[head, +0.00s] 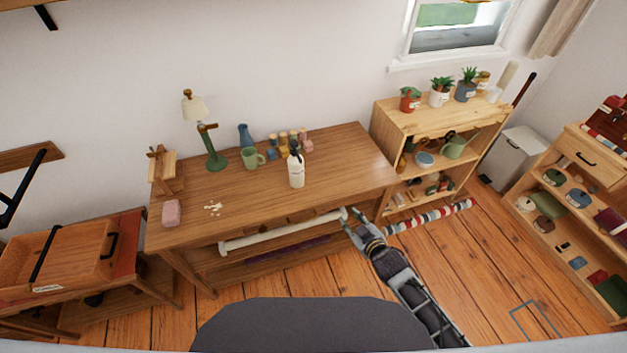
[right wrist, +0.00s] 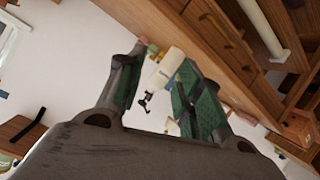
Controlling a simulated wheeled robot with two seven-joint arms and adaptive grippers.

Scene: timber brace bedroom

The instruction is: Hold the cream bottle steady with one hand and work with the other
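The cream bottle (head: 296,170) stands upright on the wooden table (head: 245,190), right of the table's middle, with a dark top. My right gripper (head: 350,215) is at the table's front edge, right of the bottle and apart from it. Its fingers are spread with nothing between them that I can see held. In the right wrist view the bottle (right wrist: 170,65) shows beyond the spread fingers (right wrist: 152,95), its dark pump top pointing down and left. My left gripper is not in the head view.
Behind the bottle stand a green mug (head: 250,158), a blue vase (head: 245,134) and several small bottles. A green lamp (head: 214,160) stands farther left. A pink block (head: 171,212) and white bits (head: 213,207) lie at the left. The table's right end is clear.

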